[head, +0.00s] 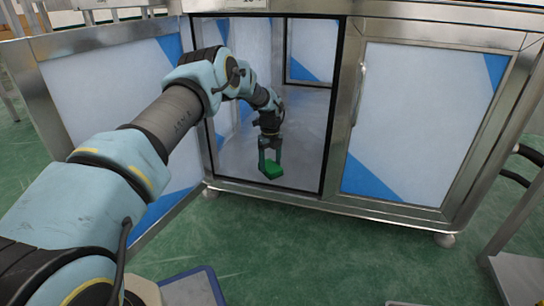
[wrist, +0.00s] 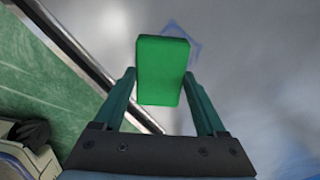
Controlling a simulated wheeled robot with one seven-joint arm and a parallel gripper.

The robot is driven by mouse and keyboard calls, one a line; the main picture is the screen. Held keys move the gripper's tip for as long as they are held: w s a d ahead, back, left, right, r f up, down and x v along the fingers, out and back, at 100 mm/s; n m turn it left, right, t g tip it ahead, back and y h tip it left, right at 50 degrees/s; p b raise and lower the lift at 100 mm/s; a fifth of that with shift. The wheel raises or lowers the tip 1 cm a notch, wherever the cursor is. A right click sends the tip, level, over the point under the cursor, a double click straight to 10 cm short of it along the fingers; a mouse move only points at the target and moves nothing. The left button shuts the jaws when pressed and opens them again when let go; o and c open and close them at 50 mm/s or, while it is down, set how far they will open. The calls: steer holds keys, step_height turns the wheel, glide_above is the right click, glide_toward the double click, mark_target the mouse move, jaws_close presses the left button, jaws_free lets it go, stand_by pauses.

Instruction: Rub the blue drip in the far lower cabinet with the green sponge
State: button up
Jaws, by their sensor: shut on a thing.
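The green sponge (head: 271,168) is held between the fingers of my gripper (head: 270,153), inside the open lower cabinet (head: 228,160). In the wrist view the sponge (wrist: 163,62) sits between the two fingertips of my gripper (wrist: 160,76). A faint blue mark (wrist: 192,48) shows on the grey cabinet floor just beyond and to the right of the sponge; it may be the blue drip, and the sponge covers part of it. I cannot tell whether the sponge touches the floor. No drip stands out in the head view.
The cabinet's metal frame edge (wrist: 72,45) runs close on the left in the wrist view. An open door panel (head: 105,100) stands at the left and a shut door (head: 420,115) at the right. The green floor (head: 330,250) in front is clear.

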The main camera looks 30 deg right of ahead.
steer(key=shift+s+a+f+p, duration=0.2)
steer(key=shift+s+a+p, duration=0.5)
steer(key=shift+s+p, duration=0.1)
steer(key=shift+s+a+r+p, duration=0.15)
steer(key=shift+s+a+p, duration=0.6)
steer(key=shift+p, duration=0.5)
steer(key=shift+s+a+p, duration=0.65)
steer(key=shift+s+p, duration=0.1)
steer(key=shift+p, duration=0.15)
steer(key=shift+w+a, duration=0.5)
steer(key=shift+w, duration=0.05)
steer(key=w+d+b, duration=0.2)
steer(key=shift+w+b, duration=0.1)
steer(key=shift+b, duration=0.2)
steer(key=shift+w+d+r+b, duration=0.15)
steer(key=shift+w+d+b, duration=0.3)
steer(key=shift+w, duration=0.05)
steer(key=shift+w+d+f+b, duration=0.25)
steer(key=shift+w+d+b, duration=0.2)
steer(key=shift+b, duration=0.4)
steer(key=w+d+b, duration=0.2)
steer(key=b, duration=0.1)
steer(key=shift+r, duration=0.15)
